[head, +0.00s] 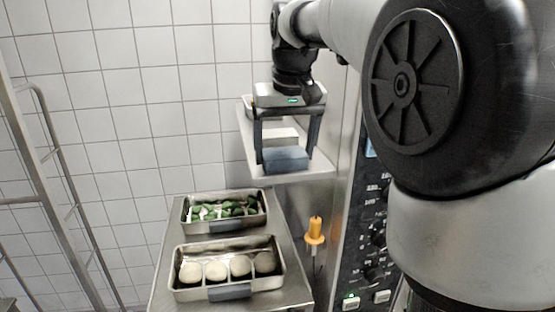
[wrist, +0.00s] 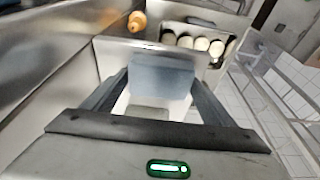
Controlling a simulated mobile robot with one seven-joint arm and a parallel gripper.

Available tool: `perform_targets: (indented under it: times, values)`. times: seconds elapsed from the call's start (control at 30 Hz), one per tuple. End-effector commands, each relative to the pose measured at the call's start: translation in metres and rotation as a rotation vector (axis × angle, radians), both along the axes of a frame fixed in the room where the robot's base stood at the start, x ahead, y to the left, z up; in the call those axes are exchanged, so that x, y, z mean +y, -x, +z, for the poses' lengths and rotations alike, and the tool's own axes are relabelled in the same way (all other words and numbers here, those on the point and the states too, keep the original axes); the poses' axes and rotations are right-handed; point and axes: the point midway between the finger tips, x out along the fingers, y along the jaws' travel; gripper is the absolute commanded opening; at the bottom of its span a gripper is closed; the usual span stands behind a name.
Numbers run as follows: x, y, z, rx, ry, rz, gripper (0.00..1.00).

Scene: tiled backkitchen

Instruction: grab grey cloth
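The grey cloth (head: 285,158) looks like a folded blue-grey block near the front edge of the steel wall shelf (head: 318,160). It also shows in the wrist view (wrist: 162,76), between and just beyond my fingertips. My gripper (head: 286,155) points down over the shelf with its fingers spread wide, one at each side of the cloth. In the wrist view the fingers (wrist: 160,82) reach the cloth's left and right edges. I cannot tell whether they touch it. A whitish folded piece (head: 283,136) lies just behind the cloth.
Below, a steel counter (head: 165,289) bears a tray of green items (head: 184,222) and a tray of round white items (head: 178,283). An orange-handled tool (head: 314,230) is beside a control panel (head: 371,230). A rack (head: 62,190) stands left.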

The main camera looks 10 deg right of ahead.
Motion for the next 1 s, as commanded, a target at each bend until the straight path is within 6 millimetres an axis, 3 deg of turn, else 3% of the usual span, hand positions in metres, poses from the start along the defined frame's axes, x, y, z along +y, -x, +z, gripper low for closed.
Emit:
perform_targets:
  times: [0.03, 0.1, 0.37, 0.47, 0.8, 1.0]
  values:
    - [0.000, 0.000, 0.000, 0.000, 0.000, 0.000, 0.65]
    - [0.000, 0.000, 0.000, 0.000, 0.000, 0.000, 0.55]
    - [0.000, 0.000, 0.004, -0.002, 0.000, 0.000, 0.55]
    - [0.000, -0.001, 0.015, -0.003, 0.000, 0.000, 0.55]
    - [0.000, -0.001, 0.082, -0.003, 0.000, 0.000, 0.55]
    - [0.000, 0.000, 0.100, -0.001, 0.000, 0.000, 0.55]
